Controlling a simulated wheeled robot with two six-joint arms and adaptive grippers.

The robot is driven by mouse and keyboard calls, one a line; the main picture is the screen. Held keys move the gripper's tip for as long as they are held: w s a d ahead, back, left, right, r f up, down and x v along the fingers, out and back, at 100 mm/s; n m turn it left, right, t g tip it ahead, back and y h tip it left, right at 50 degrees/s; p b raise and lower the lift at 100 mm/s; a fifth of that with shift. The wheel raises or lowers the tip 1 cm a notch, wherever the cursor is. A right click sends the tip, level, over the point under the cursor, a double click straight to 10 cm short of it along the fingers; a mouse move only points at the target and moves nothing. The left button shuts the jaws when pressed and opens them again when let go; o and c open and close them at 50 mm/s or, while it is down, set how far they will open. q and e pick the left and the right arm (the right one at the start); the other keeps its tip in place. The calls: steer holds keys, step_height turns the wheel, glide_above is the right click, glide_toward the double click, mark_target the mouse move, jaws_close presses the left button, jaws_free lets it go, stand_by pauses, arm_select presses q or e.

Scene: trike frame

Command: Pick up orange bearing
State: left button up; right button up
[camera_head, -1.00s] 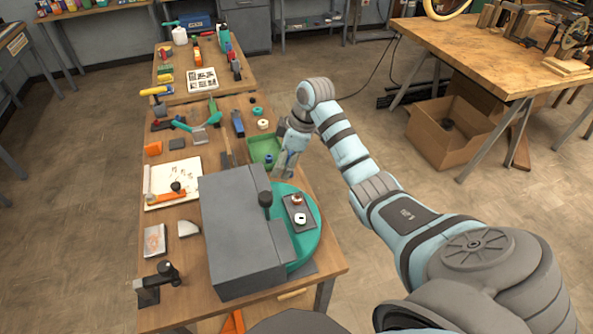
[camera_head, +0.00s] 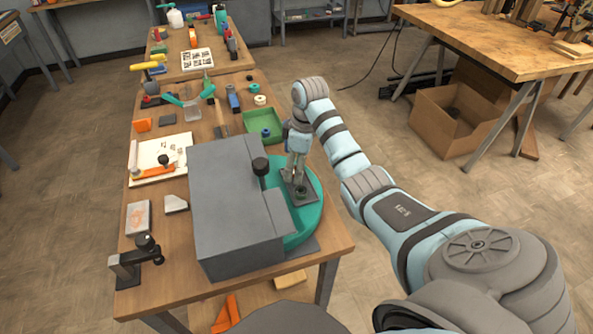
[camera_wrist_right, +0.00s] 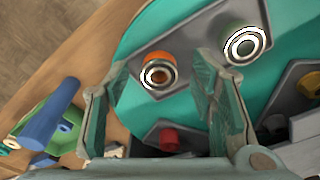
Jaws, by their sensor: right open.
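The orange bearing (camera_wrist_right: 157,58), an orange piece with a pale and dark ring at its end, sits on a dark grey plate on the teal turntable (camera_wrist_right: 139,104) in the right wrist view. My right gripper (camera_wrist_right: 162,70) is open, with its two fingers to either side of the orange bearing in that view; I see no contact. In the head view my right gripper (camera_head: 293,178) points down over the plate on the turntable (camera_head: 314,212) and hides the orange bearing. My left gripper is not in view.
A red piece (camera_wrist_right: 169,138) is also close. A grey box-shaped machine (camera_head: 236,205) stands left of my gripper. A green tray (camera_head: 264,125) lies behind it.

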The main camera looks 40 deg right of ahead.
steer(key=shift+r, duration=0.1)
jaws_close()
